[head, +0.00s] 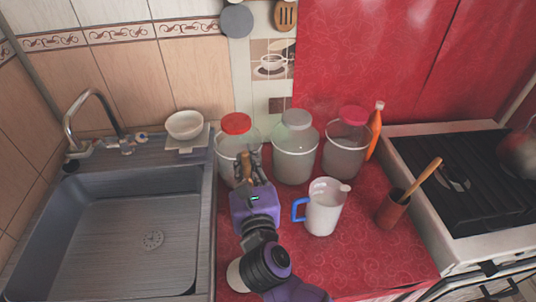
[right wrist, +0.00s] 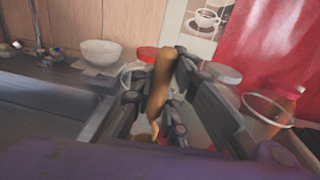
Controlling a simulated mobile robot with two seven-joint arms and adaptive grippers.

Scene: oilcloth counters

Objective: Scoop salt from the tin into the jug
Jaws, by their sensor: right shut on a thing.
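My right gripper (head: 248,165) is shut on a brown wooden handle (right wrist: 160,85), perhaps the scoop's; its lower end is hard to make out. In the head view, the gripper is in front of a translucent jar with a red lid (head: 236,124). I cannot tell from this view whether they touch. The white jug (head: 323,210), with a blue handle, stands upright on the red counter to the right of the gripper. I cannot tell which container is the salt tin, and no salt is visible. My left gripper is not in view.
A grey-lidded jar (head: 295,155) and a pink-lidded jar (head: 344,155) stand at the back, with an orange bottle (head: 375,130) beside them. A brown pot (head: 392,208) holds a wooden utensil near the stove (head: 450,170). The sink (head: 130,235) is left; front counter is partly clear.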

